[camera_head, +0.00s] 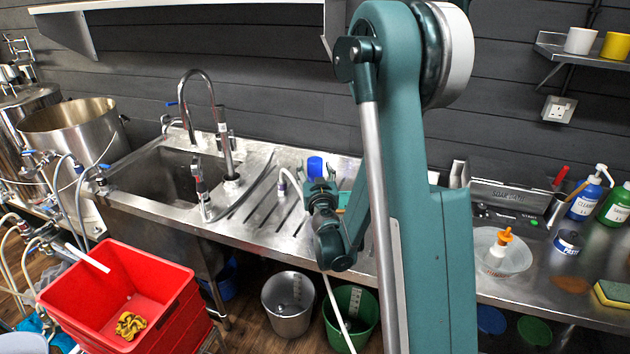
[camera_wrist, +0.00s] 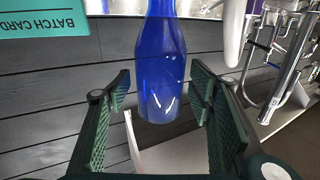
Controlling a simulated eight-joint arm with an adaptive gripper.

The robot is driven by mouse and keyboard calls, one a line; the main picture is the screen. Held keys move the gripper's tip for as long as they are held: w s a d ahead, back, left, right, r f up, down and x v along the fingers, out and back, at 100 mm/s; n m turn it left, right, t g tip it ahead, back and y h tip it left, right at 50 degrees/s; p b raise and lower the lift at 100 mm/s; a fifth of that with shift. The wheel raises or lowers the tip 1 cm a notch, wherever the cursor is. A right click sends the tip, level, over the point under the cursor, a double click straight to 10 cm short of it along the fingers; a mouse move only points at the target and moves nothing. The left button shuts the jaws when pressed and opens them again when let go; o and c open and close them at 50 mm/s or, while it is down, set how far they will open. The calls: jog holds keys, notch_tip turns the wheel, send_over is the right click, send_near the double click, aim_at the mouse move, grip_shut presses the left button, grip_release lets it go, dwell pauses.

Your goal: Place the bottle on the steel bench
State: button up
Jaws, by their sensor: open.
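The blue bottle shows in the wrist view (camera_wrist: 160,65), between and beyond my open fingers, with a gap on each side. In the head view a blue cylindrical part of it (camera_head: 315,166) shows just above my gripper (camera_head: 320,190). The fingers also show in the wrist view (camera_wrist: 163,97), one on each side of the bottle and apart from it. My gripper is over the slotted drainer. The steel bench (camera_head: 265,225) carries the sink and the drainer. My arm hides part of it. How the bottle is supported cannot be told.
A batch card (camera_wrist: 40,20) is at the upper left of the wrist view. A tap (camera_head: 222,135) stands left of my gripper. A lower steel counter (camera_head: 560,305) holds a bowl (camera_head: 518,262), a blue cleaner bottle (camera_head: 587,200) and a sponge (camera_head: 612,293). A red crate (camera_head: 165,305) is at front left.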

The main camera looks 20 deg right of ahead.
dwell(0.5)
jog(key=c, duration=1.2)
jog(key=shift+r, duration=0.15)
jog(key=shift+r+p, duration=1.4)
jog(key=shift+r, duration=3.5)
